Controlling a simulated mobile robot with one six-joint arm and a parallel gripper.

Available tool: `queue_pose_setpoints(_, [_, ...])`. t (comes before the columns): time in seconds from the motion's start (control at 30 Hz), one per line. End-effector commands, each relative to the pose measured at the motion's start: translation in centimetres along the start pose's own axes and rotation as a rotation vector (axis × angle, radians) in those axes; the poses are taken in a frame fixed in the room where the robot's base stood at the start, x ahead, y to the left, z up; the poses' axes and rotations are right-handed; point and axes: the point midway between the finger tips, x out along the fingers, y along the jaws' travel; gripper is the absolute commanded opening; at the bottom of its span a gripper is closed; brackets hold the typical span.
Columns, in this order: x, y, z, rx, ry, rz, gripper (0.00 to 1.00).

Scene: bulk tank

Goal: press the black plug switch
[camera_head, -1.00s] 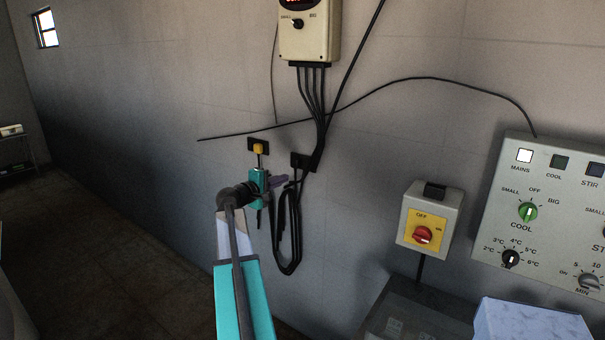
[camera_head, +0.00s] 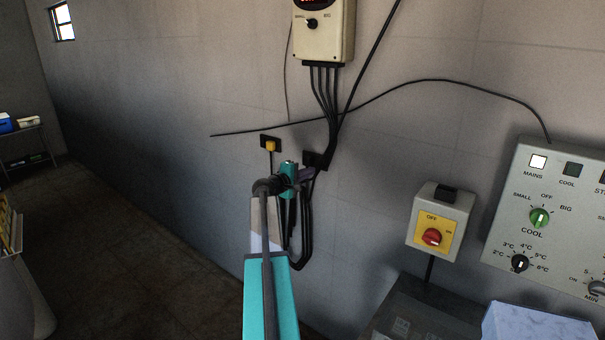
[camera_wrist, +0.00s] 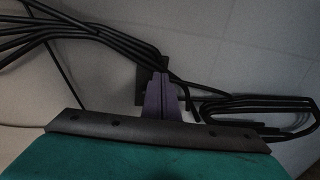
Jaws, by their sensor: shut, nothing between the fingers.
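A black plug and switch plate (camera_head: 315,158) is on the wall below the control box, with black cables running to it. My gripper (camera_head: 306,174) is shut and empty, its purple fingers just below and in front of that plate. In the wrist view the closed fingers (camera_wrist: 161,88) point at the dark plate (camera_wrist: 142,72) and cover part of it. I cannot tell whether the fingertips touch it. The switch itself is hidden or too small to make out.
A second black plate with a yellow plug (camera_head: 270,145) is just left. Black cables hang in a loop (camera_head: 307,240) below the plate. A cream control box (camera_head: 323,35) is above. A red rotary switch box (camera_head: 439,222) and a grey control panel (camera_head: 555,220) are right.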

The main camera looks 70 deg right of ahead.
Motion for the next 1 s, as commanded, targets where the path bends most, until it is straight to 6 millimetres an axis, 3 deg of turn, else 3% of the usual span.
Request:
queue_pose_setpoints(0.2, [2.7, 0.2, -0.1, -0.002, -0.002, -0.001, 0.00])
queue_pose_setpoints(0.4, [4.2, 0.1, 0.0, 0.000, -0.001, -0.001, 0.00])
queue_pose_setpoints(1.0, [4.6, -0.2, -0.1, 0.000, 0.001, 0.002, 0.00])
